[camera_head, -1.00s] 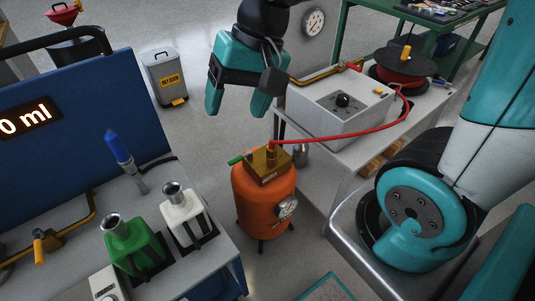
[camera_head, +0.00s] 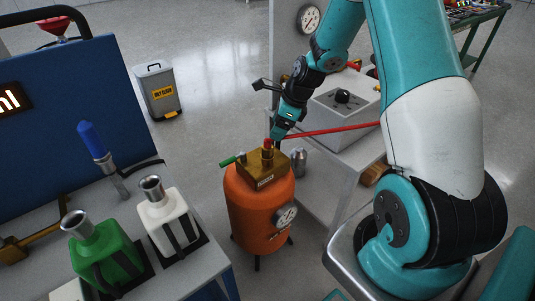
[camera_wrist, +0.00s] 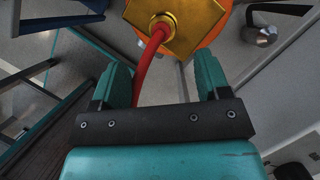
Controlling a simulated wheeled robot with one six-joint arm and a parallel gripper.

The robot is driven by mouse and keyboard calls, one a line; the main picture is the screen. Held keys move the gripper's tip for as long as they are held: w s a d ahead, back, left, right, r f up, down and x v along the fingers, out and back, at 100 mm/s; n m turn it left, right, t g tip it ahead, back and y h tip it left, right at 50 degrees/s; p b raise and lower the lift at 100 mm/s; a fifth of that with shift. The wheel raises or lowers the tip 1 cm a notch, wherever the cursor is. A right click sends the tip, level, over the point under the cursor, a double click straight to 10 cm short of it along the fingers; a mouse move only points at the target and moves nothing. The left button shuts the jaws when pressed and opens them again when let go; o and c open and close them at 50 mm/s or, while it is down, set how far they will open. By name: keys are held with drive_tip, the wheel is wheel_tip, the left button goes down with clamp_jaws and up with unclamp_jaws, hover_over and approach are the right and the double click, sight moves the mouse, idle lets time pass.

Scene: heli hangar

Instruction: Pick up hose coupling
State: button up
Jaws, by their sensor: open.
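The hose coupling (camera_head: 268,145) is a small red and brass fitting on top of the brass block (camera_head: 264,165) of the orange tank (camera_head: 258,207). In the wrist view the coupling (camera_wrist: 162,25) sits at the top centre on the gold block (camera_wrist: 185,14), with the red hose (camera_wrist: 146,70) running from it. My gripper (camera_head: 277,138) is close beside the coupling in the head view. In the wrist view my gripper (camera_wrist: 161,70) is open, its teal fingers either side of the hose, with the coupling beyond the fingertips. The exact gap is unclear.
The hose (camera_head: 325,132) runs right, past a grey control box (camera_head: 345,105) on a bench. A green lever (camera_head: 229,160) sticks out left of the block. White (camera_head: 170,215) and green (camera_head: 105,255) canisters stand on the left bench. Floor around the bin (camera_head: 159,90) is clear.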

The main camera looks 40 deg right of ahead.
sight(269, 140)
drive_tip(key=b+x, duration=0.1)
drive_tip(key=x, duration=0.8)
drive_tip(key=shift+w+a+f, duration=0.1)
drive_tip(key=shift+w+f, duration=0.1)
drive_tip(key=shift+c, duration=0.5)
drive_tip(key=c, duration=1)
